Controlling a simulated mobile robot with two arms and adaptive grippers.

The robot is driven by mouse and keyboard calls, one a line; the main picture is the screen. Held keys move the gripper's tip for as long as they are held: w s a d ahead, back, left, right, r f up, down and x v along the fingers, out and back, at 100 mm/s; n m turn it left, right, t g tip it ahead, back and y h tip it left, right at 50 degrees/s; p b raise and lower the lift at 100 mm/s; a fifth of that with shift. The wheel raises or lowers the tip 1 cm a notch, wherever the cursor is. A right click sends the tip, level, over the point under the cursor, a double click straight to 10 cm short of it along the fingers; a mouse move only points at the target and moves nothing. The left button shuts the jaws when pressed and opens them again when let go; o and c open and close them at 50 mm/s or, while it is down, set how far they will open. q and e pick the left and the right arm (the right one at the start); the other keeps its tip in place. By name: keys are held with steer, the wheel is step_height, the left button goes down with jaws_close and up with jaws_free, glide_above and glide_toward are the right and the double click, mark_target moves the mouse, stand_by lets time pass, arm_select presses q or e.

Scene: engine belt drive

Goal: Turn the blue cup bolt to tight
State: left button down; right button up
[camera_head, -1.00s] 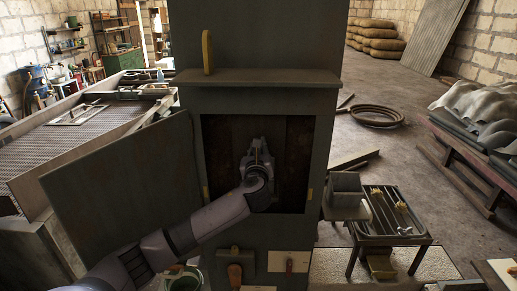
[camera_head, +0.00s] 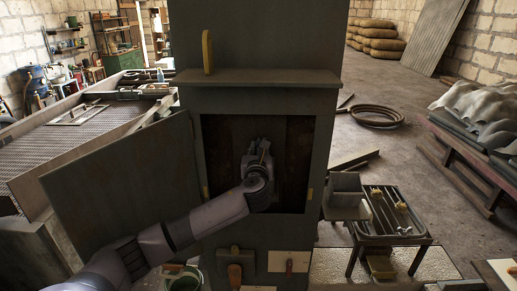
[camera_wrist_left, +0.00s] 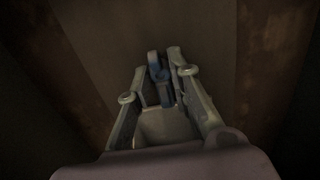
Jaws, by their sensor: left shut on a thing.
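My left gripper (camera_head: 262,147) reaches into the open, dark recess of the tall grey-green cabinet (camera_head: 258,90). In the left wrist view, the fingers of my left gripper (camera_wrist_left: 158,75) are shut on a small blue part, the blue cup bolt (camera_wrist_left: 157,70), in front of the brown back wall. The bolt's lower portion shows between the fingers; how it meets the wall is hard to see in the dim light. In the head view the gripper hides the bolt. My right gripper is not in view.
The cabinet's door (camera_head: 130,205) stands open on the left, beside my left arm. A metal box (camera_head: 346,188) and a small tray table (camera_head: 392,215) stand to the right. Wooden-looking handles (camera_head: 235,272) sit low on the cabinet's front.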

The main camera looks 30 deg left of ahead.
arm_select(q)
steer(key=c, duration=1.4)
jaws_free()
steer(key=shift+c, duration=0.2)
steer(key=shift+s+d, duration=0.1)
steer(key=v, duration=1.1)
steer(key=shift+s, duration=0.35)
steer(key=shift+d, duration=0.1)
